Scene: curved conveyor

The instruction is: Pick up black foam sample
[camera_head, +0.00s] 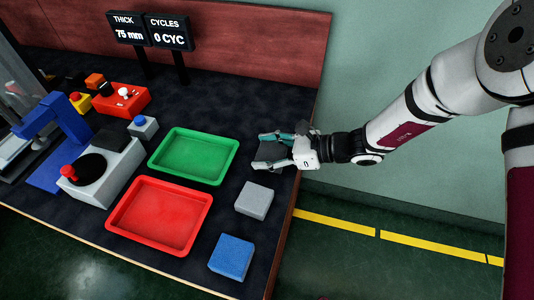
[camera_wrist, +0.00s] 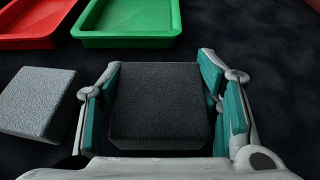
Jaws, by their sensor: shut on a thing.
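The black foam sample (camera_wrist: 158,105) is a dark block between the two fingers of my gripper in the wrist view. My gripper (camera_wrist: 162,100) is shut on it, with teal pads on both sides. In the head view my gripper (camera_head: 270,150) is at the right edge of the dark table, just right of the green tray. The foam (camera_head: 268,153) is largely hidden there by the fingers and hard to tell from the dark table. I cannot tell whether it is lifted off the table.
A grey foam block (camera_head: 254,200) and a blue one (camera_head: 231,257) lie along the table's right side. A green tray (camera_head: 230,174) and a red tray (camera_head: 202,239) are left of them.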

